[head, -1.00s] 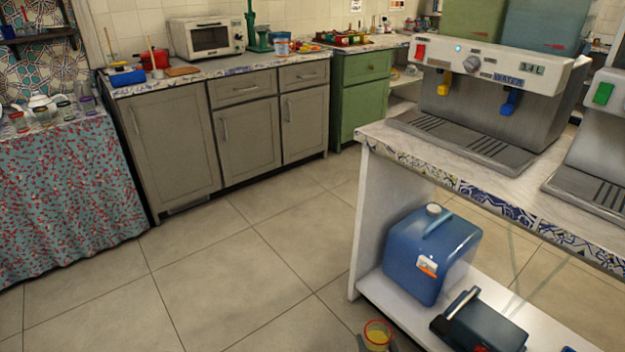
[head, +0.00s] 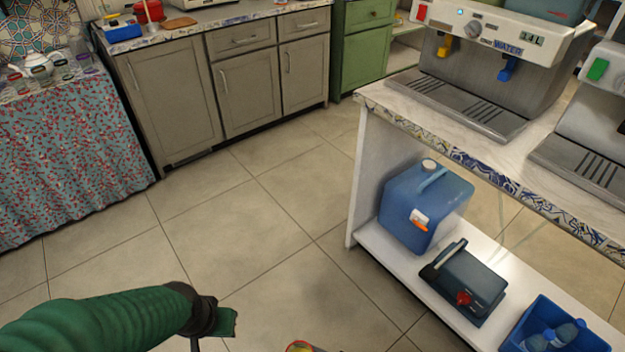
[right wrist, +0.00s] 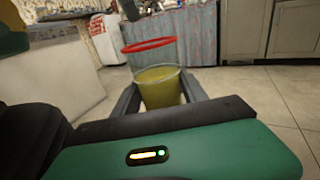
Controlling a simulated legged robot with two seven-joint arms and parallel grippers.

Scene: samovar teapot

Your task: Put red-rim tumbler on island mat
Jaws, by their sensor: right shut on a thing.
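The red-rim tumbler (right wrist: 158,88) is upright in the right wrist view, with yellow-green contents and a clear wall under its red rim. My right gripper (right wrist: 160,95) is shut on it, one finger on each side. In the head view only a bit of the tumbler's rim (head: 300,347) shows at the bottom edge. My left gripper (head: 222,322) is at the lower left of the head view, at the end of a green arm, apart from the tumbler. Its fingers are too cut off to read. I cannot make out the island mat in either view.
A counter with drink dispensers (head: 490,60) stands at right. Its low shelf holds a blue jug (head: 425,210), a dark box (head: 468,285) and a blue crate (head: 515,335). A cloth-covered table (head: 70,160) with a teapot and glasses is at left. Open tiled floor lies between.

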